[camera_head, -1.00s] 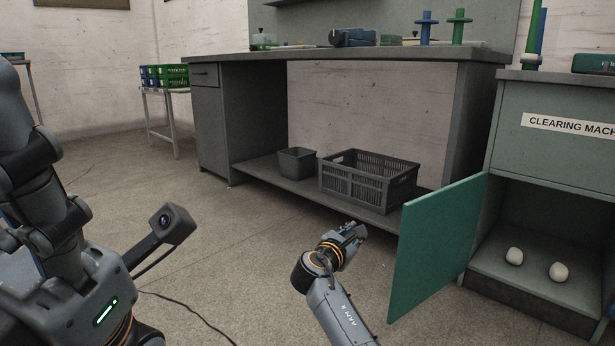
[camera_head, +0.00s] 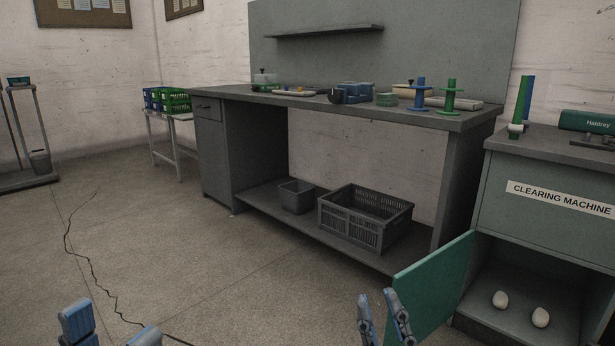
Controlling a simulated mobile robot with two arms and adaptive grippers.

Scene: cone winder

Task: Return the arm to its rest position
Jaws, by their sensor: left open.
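My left gripper (camera_head: 110,330) shows at the bottom left edge, with two blue fingertips wide apart and nothing between them. My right gripper (camera_head: 379,300) points up at the bottom edge, in front of the green door (camera_head: 432,285). Its two fingers stand apart with no object seen between them. Both arms behind the grippers are below the picture.
A workbench (camera_head: 330,103) carries spools and tools, with a crate (camera_head: 365,222) and bin (camera_head: 296,196) below.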

